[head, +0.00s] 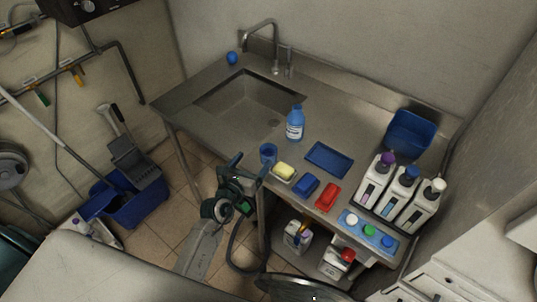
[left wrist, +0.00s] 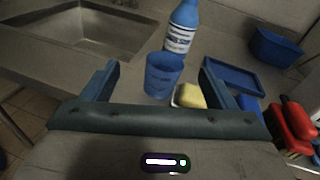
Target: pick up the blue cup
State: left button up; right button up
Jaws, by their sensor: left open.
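The blue cup (head: 268,153) stands upright near the front edge of the steel counter, left of a yellow sponge. In the left wrist view the blue cup (left wrist: 163,75) stands beyond my gripper, centred between its two fingers. My left gripper (head: 250,165) is at the counter's front edge, close to the cup on its near side. In the left wrist view my left gripper (left wrist: 160,80) has its fingers spread wide and holds nothing. I cannot tell whether the fingertips reach beside the cup. My right gripper does not show.
A blue bottle (head: 295,124) stands behind the cup. A yellow sponge (head: 285,169) on a dish is just right of it. A blue tray (head: 329,158), blue and red brushes and several white jugs (head: 376,180) are farther right. A sink (head: 247,98) lies back left.

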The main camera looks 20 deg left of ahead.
aim_at(272, 146)
pick_arm(q)
jog(key=shift+m+g, duration=0.5)
jog(key=shift+m, duration=0.4)
jog(key=x, duration=0.2)
jog(key=f+x, duration=0.1)
jog(key=x, duration=0.3)
jog(key=shift+d+f, duration=0.25)
jog(key=shift+d, duration=0.05)
jog(key=shift+w+d, duration=0.1)
jog(key=shift+w, duration=0.25)
jog(key=x, duration=0.4)
jog(key=shift+w+d+p, duration=0.25)
jog(key=shift+p, duration=0.05)
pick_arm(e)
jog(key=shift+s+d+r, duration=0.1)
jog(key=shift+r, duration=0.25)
pick_arm(q)
jog(key=shift+s+r, duration=0.1)
jog(key=shift+s, duration=0.05)
jog(key=c, duration=1.1)
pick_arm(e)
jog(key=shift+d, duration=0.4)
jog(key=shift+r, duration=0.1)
